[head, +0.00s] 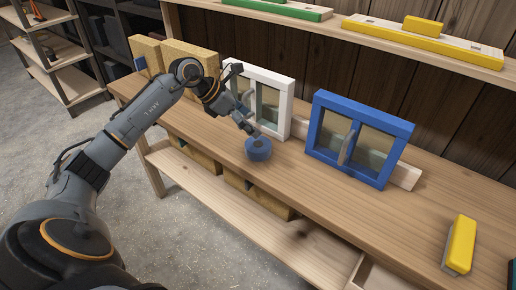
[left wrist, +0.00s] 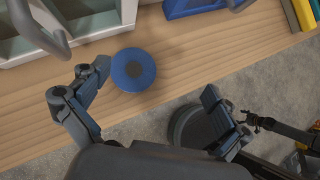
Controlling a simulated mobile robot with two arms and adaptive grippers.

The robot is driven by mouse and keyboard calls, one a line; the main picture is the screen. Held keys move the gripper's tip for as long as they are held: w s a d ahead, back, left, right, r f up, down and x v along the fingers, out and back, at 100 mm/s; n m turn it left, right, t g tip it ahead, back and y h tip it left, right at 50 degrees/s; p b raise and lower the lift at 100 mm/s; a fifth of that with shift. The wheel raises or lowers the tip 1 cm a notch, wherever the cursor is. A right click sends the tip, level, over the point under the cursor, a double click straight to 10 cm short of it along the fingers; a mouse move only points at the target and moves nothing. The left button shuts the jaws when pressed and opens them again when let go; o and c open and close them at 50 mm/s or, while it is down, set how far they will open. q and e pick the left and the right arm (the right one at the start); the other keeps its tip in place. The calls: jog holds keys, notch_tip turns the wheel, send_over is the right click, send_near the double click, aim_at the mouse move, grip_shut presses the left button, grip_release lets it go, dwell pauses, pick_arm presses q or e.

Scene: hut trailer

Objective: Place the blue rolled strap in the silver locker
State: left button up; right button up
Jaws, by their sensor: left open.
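The blue rolled strap (head: 258,149) sits on the wooden workbench near its front edge, before the white framed case. My left gripper (head: 247,126) is open and empty, just above and behind the strap. In the left wrist view, the strap lies beyond the gap between the fingers (left wrist: 153,97), nearer the left finger. I cannot make out a silver locker in either view. A dark jointed part at the right of the left wrist view may be my right gripper; its state is unclear.
The white framed case (head: 287,103) and a blue framed case (head: 317,128) stand upright on the bench (head: 300,187). A yellow-topped block (head: 461,243) lies at the right. Tan blocks (head: 146,55) stand at the left. The bench between strap and yellow block is clear.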

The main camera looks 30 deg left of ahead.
pick_arm(q)
jog(key=s+a+g+y, duration=0.1)
jog(key=a+y, duration=0.1)
jog(key=a, duration=0.2)
jog(key=p, duration=0.2)
send_near(258, 144)
jog(key=x, duration=0.5)
jog(key=shift+w+d+r, duration=0.1)
jog(key=shift+w+r, duration=0.05)
jog(key=p+x, duration=0.2)
jog(key=x, duration=0.3)
jog(key=shift+f, duration=0.25)
jog(key=shift+c, duration=1.3)
jog(key=c, duration=1.1)
jog(key=shift+c, duration=0.2)
jog(key=shift+r, duration=0.15)
